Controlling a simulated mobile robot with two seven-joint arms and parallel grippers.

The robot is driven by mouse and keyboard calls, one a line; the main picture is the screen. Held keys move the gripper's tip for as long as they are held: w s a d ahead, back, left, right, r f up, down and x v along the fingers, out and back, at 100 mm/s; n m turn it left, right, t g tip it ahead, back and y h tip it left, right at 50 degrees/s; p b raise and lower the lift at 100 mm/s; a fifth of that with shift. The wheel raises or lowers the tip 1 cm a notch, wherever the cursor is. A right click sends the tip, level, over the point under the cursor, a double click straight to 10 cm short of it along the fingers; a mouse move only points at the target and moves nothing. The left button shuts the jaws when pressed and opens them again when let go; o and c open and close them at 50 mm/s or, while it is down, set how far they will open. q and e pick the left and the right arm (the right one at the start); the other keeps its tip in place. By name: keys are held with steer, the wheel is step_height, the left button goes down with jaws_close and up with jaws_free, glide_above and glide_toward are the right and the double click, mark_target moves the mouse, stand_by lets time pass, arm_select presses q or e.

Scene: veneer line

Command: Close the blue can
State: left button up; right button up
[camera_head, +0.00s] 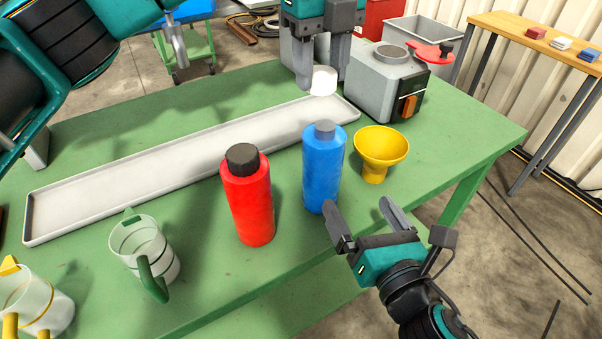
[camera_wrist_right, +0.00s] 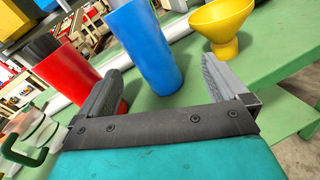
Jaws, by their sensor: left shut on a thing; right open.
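The blue can (camera_head: 323,175) stands upright on the green table, with a bare grey neck (camera_head: 325,130) on top. My left gripper (camera_head: 321,80) is shut on a white cap (camera_head: 323,82), held above and behind the can, apart from it. My right gripper (camera_head: 358,204) is open and empty at the front right of the can's base. In the right wrist view the blue can (camera_wrist_right: 145,48) stands beyond and between the open fingers (camera_wrist_right: 165,82); its top is cut off there.
A red can (camera_head: 247,200) with a black cap stands left of the blue can, a yellow funnel (camera_head: 380,150) right. A long pale tray (camera_head: 190,165) lies behind. A grey machine (camera_head: 385,85) stands at the back right. Clear jugs (camera_head: 145,250) stand front left.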

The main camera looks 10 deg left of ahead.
mark_target(322, 155)
arm_select(q)
steer(key=shift+s+d+r, duration=0.15)
steer(key=shift+s+d, duration=0.35)
steer(key=shift+d, duration=0.05)
arm_select(e)
steer(key=a+r+n, duration=0.1)
steer(key=a+r+n+y, duration=0.1)
steer(key=n, duration=0.1)
steer(key=shift+s+n, duration=0.2)
steer(key=shift+n, duration=0.1)
steer(key=shift+w, duration=0.1)
steer(key=x, duration=1.2)
steer(key=shift+r, duration=0.1)
steer(key=shift+d, duration=0.1)
steer(key=c, duration=1.4)
arm_select(q)
steer(key=shift+f, duration=2.5)
steer(key=shift+f, duration=0.9)
